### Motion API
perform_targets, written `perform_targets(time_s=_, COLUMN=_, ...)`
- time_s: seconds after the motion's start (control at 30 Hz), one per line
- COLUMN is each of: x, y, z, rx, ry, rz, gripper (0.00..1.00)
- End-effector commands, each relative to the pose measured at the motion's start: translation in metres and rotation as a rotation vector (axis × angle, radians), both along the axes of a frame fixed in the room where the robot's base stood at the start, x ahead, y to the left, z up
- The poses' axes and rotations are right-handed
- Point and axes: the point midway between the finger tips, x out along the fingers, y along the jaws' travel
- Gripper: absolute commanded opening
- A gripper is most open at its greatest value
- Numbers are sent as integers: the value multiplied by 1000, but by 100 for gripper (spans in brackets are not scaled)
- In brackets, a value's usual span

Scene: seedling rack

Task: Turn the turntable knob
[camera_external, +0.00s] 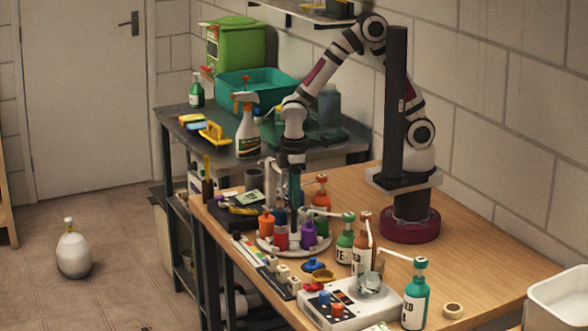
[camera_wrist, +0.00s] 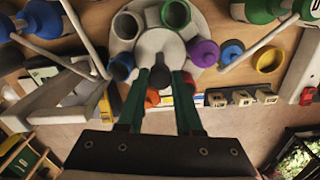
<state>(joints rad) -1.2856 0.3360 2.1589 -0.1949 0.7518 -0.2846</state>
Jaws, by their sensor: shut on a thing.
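The turntable (camera_external: 300,253) is a round white plate on the wooden bench, ringed by several coloured cups, among them an orange cup (camera_external: 266,223), a red cup (camera_external: 281,237) and a purple cup (camera_external: 309,236). In the wrist view its white top (camera_wrist: 168,45) shows with the dark knob (camera_wrist: 160,76) at its middle. My gripper (camera_wrist: 162,84) has one green finger on each side of the knob and is shut on it. In the external view my gripper (camera_external: 294,190) points down above the turntable; the knob is hard to make out there.
Pump bottles, one green (camera_external: 345,245) and one teal (camera_external: 415,300), stand right of the turntable. A white device (camera_external: 340,312) sits at the front. A yellow ring (camera_wrist: 269,60) and small labelled blocks (camera_wrist: 242,97) lie nearby. Open bench lies farther right.

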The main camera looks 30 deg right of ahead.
Motion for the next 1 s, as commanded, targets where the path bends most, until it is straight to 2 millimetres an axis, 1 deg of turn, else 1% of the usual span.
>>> perform_targets(time_s=0.27, x=0, y=0, z=1, rx=1, ry=0, rz=-60, gripper=0)
perform_targets(time_s=0.7, x=0, y=0, z=1, rx=2, ry=0, rz=-67, gripper=0)
perform_targets(time_s=0.73, x=0, y=0, z=1, rx=2, ry=0, rz=-67, gripper=38)
perform_targets(time_s=0.87, x=0, y=0, z=0, rx=1, ry=0, rz=-67, gripper=61)
perform_targets(time_s=0.9, x=0, y=0, z=0, rx=1, ry=0, rz=-67, gripper=64)
perform_targets(time_s=1.0, x=0, y=0, z=0, rx=1, ry=0, rz=-67, gripper=64)
